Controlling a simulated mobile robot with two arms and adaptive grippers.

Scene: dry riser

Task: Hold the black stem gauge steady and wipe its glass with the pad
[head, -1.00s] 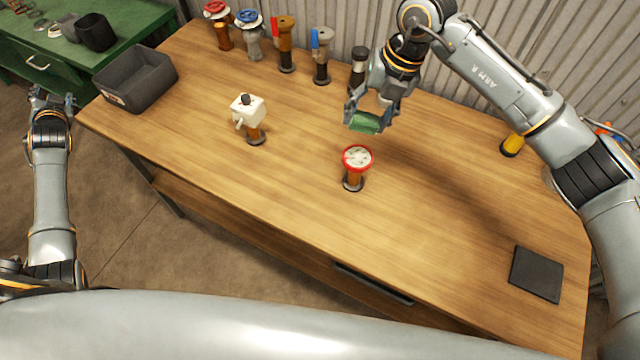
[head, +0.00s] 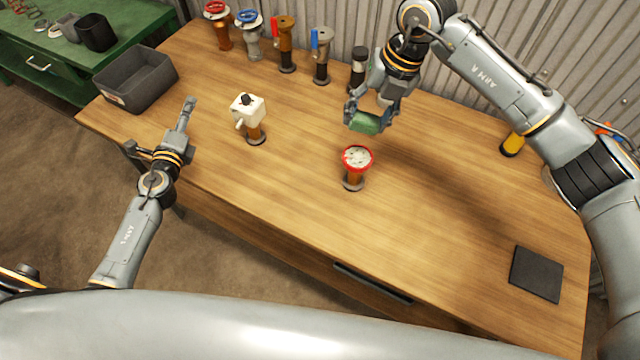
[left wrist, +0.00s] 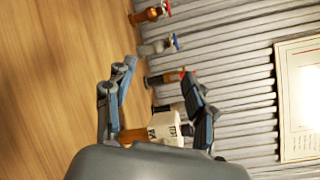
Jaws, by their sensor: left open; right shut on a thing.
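A gauge (head: 357,159) with a red rim and a pale, marked face stands upright on an orange stem and dark base near the table's middle. I see no black stem on it. My right gripper (head: 367,115) is shut on a green pad (head: 366,124), held above and behind the gauge, apart from it. My left gripper (head: 160,127) is open and empty at the table's left front edge, well left of the gauge. Its spread fingers also show in the left wrist view (left wrist: 153,95). The gauge is not visible there.
A white box-topped fitting (head: 248,109) stands between my left gripper and the gauge. Several valves, including a blue-wheeled one (head: 252,40), and a black-stemmed fitting (head: 358,66) line the back. A grey bin (head: 135,88) is back left, a dark mat (head: 537,274) front right.

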